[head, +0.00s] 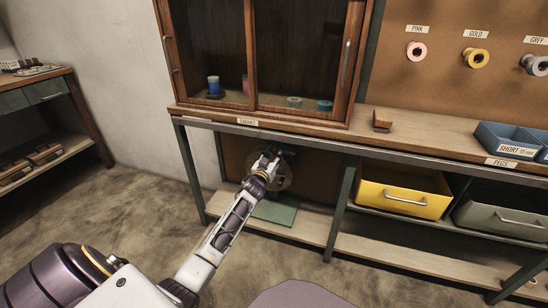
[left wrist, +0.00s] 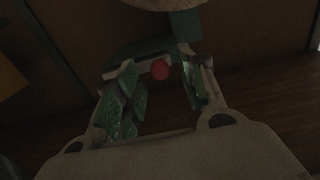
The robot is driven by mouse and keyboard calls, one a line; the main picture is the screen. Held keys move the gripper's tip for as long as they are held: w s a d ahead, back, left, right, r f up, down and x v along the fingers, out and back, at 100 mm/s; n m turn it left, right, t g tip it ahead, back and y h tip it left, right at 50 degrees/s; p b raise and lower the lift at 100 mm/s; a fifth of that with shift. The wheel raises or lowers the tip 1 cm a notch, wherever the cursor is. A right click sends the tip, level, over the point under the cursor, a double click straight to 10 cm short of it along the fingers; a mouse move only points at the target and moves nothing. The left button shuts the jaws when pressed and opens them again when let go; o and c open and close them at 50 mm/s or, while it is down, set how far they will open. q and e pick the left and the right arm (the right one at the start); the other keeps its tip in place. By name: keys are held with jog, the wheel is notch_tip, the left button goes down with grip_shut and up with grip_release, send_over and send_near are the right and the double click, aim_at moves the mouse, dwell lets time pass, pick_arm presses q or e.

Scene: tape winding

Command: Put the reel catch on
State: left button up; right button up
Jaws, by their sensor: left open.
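A round tan reel (head: 284,180) on a dark green stand (head: 276,215) sits under the bench, partly hidden by my left gripper (head: 269,161). The left gripper is right in front of the reel and overlaps it in the head view. In the left wrist view the left gripper (left wrist: 158,88) is open, its green-padded fingers apart. A small red knob (left wrist: 160,70) shows between the fingertips; I cannot tell whether they touch it. A green part (left wrist: 185,26) and the tan reel's edge (left wrist: 163,3) lie beyond. Which part is the catch is not clear. My right gripper is not in view.
The bench top (head: 350,125) overhangs the reel, and a green bench leg (head: 341,205) stands to its right. A yellow drawer (head: 402,190) sits further right. A sliding-door cabinet (head: 262,50) stands above. The floor (head: 130,215) at left is clear.

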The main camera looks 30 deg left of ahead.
pick_arm(q)
jog(key=shift+x, duration=0.9)
grip_shut()
